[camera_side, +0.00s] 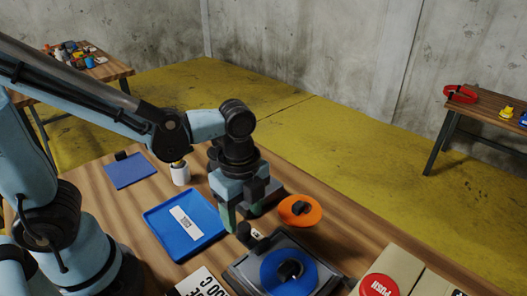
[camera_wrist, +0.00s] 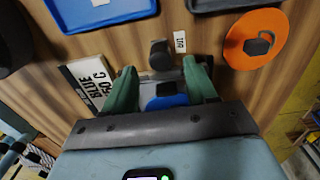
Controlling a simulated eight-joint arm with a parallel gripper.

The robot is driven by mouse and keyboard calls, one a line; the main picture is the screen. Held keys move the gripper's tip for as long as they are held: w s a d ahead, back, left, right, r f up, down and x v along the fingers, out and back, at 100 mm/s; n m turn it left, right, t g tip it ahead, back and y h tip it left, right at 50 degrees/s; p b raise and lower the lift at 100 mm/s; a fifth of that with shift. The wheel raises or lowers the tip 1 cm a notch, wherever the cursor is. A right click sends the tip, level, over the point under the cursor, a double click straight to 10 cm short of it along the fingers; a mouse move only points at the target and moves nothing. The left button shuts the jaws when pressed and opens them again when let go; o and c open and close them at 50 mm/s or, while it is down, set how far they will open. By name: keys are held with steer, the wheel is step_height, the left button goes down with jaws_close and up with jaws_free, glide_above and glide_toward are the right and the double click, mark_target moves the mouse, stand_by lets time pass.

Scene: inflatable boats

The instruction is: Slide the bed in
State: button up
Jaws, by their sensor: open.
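The bed (camera_side: 238,277) looks to be the dark grey tray at the front of the table, with a blue disc (camera_side: 270,262) bearing a black knob on it. A dark knob-like handle (camera_side: 249,235) stands at its far edge. My gripper (camera_side: 241,220) is pointed down beside this handle, with its green fingers apart. In the wrist view my gripper (camera_wrist: 161,85) is open and the handle (camera_wrist: 160,55) shows beyond the fingertips. Part of the blue disc (camera_wrist: 166,101) shows between the fingers. Whether a finger touches the handle I cannot tell. My gripper hides much of the bed in the wrist view.
An orange disc (camera_side: 300,211) with a black knob lies right of my gripper, near a dark grey tray (camera_side: 268,193). A blue tray (camera_side: 185,223), white cup (camera_side: 181,174) and lettered card (camera_side: 203,283) are to the left. A red push button (camera_side: 378,286) is at front right.

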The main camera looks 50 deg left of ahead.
mark_target(244, 227)
steer(key=shift+f, duration=2.3)
jaws_close()
